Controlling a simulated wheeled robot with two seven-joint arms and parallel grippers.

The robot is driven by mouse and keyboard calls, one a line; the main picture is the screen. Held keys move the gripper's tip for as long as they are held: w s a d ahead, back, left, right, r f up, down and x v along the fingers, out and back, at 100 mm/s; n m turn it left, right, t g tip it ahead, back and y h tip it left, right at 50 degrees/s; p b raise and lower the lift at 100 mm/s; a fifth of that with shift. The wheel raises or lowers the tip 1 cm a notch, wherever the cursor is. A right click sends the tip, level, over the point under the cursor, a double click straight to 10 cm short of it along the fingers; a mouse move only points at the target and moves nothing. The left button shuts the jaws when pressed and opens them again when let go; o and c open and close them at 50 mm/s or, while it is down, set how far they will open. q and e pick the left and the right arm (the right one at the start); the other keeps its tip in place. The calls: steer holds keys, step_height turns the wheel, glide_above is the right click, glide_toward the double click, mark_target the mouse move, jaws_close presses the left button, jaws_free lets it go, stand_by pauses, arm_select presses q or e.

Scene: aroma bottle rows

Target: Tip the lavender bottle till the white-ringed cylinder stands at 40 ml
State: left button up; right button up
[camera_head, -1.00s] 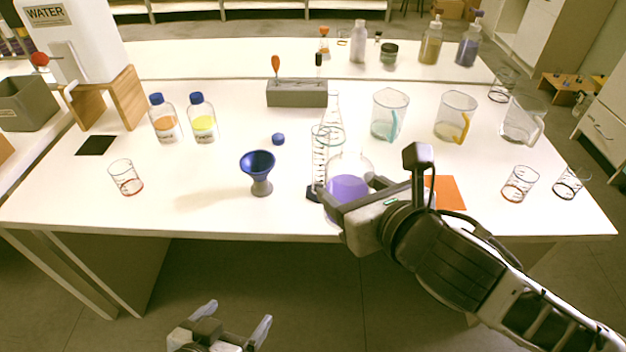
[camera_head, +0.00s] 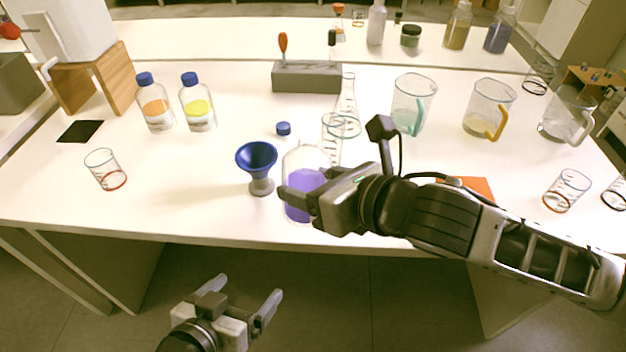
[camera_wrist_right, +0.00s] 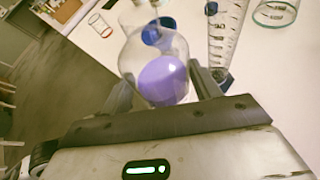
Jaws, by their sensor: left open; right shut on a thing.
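The lavender bottle (camera_head: 304,180) is a clear round vessel with purple liquid. My right gripper (camera_head: 298,198) is shut around it near the table's front edge; whether its base touches the table is unclear. In the wrist view the bottle (camera_wrist_right: 160,78) sits between the fingers (camera_wrist_right: 165,88). A clear graduated cylinder (camera_head: 332,145) stands just behind and right of the bottle, its base hidden. The wrist view shows the cylinder (camera_wrist_right: 225,38) with dark marks, a dark base and no purple visible; its ring colour is unclear. My left gripper (camera_head: 250,292) is open and empty, below the table edge.
A blue funnel (camera_head: 257,160) on a grey stand is left of the bottle. A blue cap (camera_head: 283,128) lies behind it. The left front table is mostly clear.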

mark_target(318, 151)
arm_select(q)
steer(key=shift+p, duration=0.4)
arm_select(e)
steer(key=shift+w+d+r+m+g, duration=0.1)
steer(key=shift+w+r+m+g, duration=0.25)
steer(key=shift+m+g, duration=0.15)
arm_select(q)
steer(key=shift+r, duration=0.15)
arm_select(e)
steer(key=shift+r, duration=0.1)
arm_select(q)
steer(key=shift+r+p, duration=0.25)
steer(key=shift+p, duration=0.25)
arm_select(e)
steer(key=shift+w+r, duration=0.1)
steer(key=shift+r, duration=0.35)
arm_select(q)
steer(key=shift+a+p, duration=0.1)
steer(key=shift+p, duration=0.2)
arm_select(e)
steer(key=shift+r+g+y, duration=0.3)
steer(key=shift+r, duration=0.05)
arm_select(q)
steer(key=shift+w+r+p, duration=0.1)
steer(key=shift+r+p, duration=0.15)
steer(key=shift+p, duration=0.1)
arm_select(e)
steer(key=shift+w+r+m, duration=0.1)
steer(key=shift+r+m, duration=0.2)
steer(key=shift+r, duration=0.05)
